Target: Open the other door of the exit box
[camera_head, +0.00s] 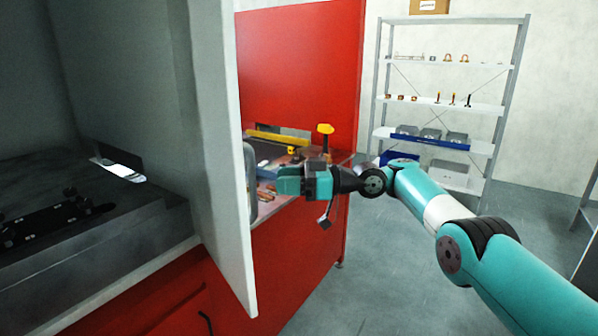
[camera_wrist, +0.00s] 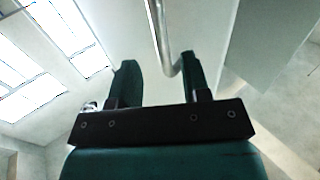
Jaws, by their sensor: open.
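A pale grey door (camera_head: 215,130) of the exit box stands swung out, edge towards the head camera. Its metal bar handle (camera_head: 249,175) is on the right face, partly hidden by the door's edge. My gripper (camera_head: 283,183) is just right of this handle and points left at the door. In the wrist view the handle (camera_wrist: 158,30) runs down between the spread fingers of my gripper (camera_wrist: 157,68), its bent lower end close to the right finger. The fingers are open; I cannot tell whether one touches the bar. The other door cannot be made out.
Left of the door is a dark machine bed (camera_head: 90,215) with a black fitting on it. A red cabinet (camera_head: 300,65) with a cluttered worktop stands behind my gripper. A metal shelf rack (camera_head: 450,105) is at the back right. Grey floor (camera_head: 390,270) is clear below my arm.

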